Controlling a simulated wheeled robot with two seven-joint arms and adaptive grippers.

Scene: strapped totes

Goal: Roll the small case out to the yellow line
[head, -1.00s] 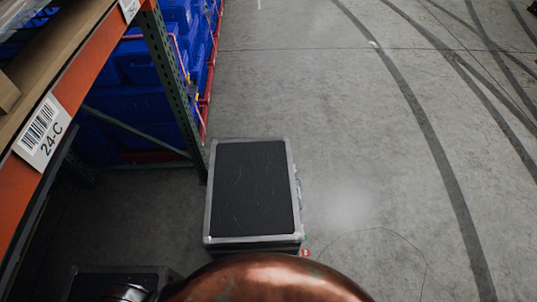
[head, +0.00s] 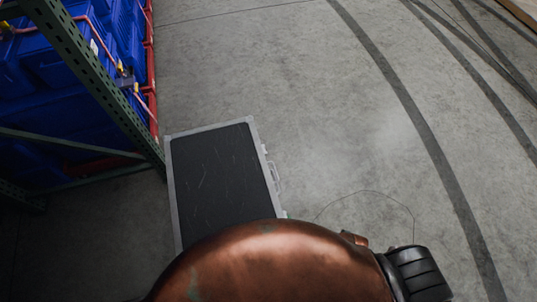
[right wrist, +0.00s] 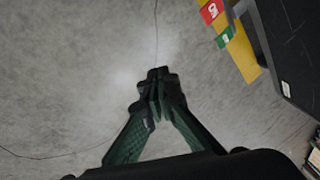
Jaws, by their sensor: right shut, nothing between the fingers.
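A case (head: 222,178) with a black top and metal edging stands on the floor beside the rack post in the head view. A handle (head: 273,175) is on its right side; its near end is hidden behind my copper-coloured body. My right gripper (right wrist: 157,76) is shut and empty, above bare floor in the right wrist view. A dark case-like body (right wrist: 290,48) is at the upper right there, apart from the fingers. Beside it are a yellow strip (right wrist: 243,58), a red tag (right wrist: 211,11) and a green tag (right wrist: 224,37). No floor line in yellow is identifiable. My left gripper is out of view.
A green rack post (head: 95,75) stands close to the case's far left corner. Blue totes (head: 60,60) with red rails (head: 151,65) are behind it. The concrete floor (head: 340,130) right of the case is open, with dark tyre marks.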

